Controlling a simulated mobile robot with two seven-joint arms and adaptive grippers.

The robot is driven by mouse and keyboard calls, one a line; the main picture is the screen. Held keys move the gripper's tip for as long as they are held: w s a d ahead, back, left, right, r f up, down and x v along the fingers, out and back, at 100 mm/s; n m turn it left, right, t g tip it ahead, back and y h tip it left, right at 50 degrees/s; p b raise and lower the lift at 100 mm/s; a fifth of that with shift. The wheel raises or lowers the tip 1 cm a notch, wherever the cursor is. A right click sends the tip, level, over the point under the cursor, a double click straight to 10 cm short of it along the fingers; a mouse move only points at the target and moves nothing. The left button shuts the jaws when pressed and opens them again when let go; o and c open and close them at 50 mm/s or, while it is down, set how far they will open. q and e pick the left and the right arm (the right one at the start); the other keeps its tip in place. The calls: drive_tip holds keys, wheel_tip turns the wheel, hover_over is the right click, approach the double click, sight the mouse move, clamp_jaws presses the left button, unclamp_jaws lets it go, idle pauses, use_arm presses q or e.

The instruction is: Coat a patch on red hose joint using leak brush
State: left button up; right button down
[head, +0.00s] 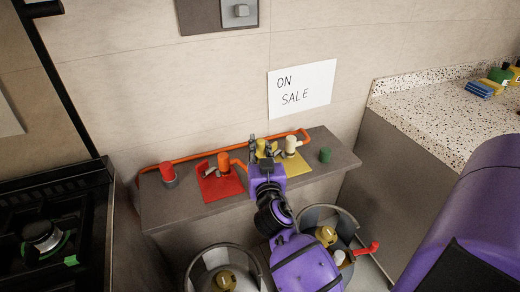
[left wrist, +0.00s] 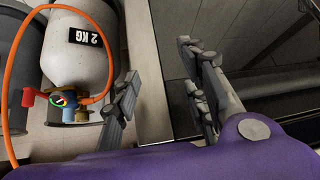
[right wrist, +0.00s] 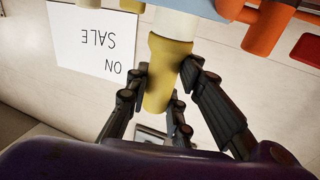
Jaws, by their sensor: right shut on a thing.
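My right gripper (head: 265,146) is over the ledge, between the red and yellow mats. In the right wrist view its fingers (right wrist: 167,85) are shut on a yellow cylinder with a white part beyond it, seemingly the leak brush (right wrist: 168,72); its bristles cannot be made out. The orange-red hose joint (head: 224,162) stands on a red mat (head: 222,186), just left of the gripper; it also shows in the right wrist view (right wrist: 265,30). Whether the brush touches it cannot be told. My left gripper (left wrist: 160,68) is open and empty in the left wrist view.
The ledge (head: 200,205) also bears a red-topped item (head: 167,173), a cream joint (head: 291,145) on a yellow mat, and a green cap (head: 325,155). A stove (head: 55,235) is at left. A gas cylinder (left wrist: 75,65) stands beside my left gripper.

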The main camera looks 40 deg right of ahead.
sight(260, 141)
use_arm(q)
drive_tip(key=shift+s+f+b, duration=0.4)
drive_tip(key=shift+s+f, duration=0.05)
drive_tip(key=shift+f, duration=0.15)
use_arm(e)
drive_tip(key=shift+f, duration=0.55)
idle(0.7)
drive_tip(key=shift+r+p, duration=0.95)
drive_tip(key=shift+r, duration=0.45)
drive_tip(key=shift+r+p, duration=1.6)
drive_tip(key=shift+r, duration=0.6)
use_arm(q)
drive_tip(key=w+r+t, duration=0.1)
drive_tip(key=w+r, duration=0.4)
drive_tip(key=r, duration=0.2)
drive_tip(key=shift+r, duration=0.3)
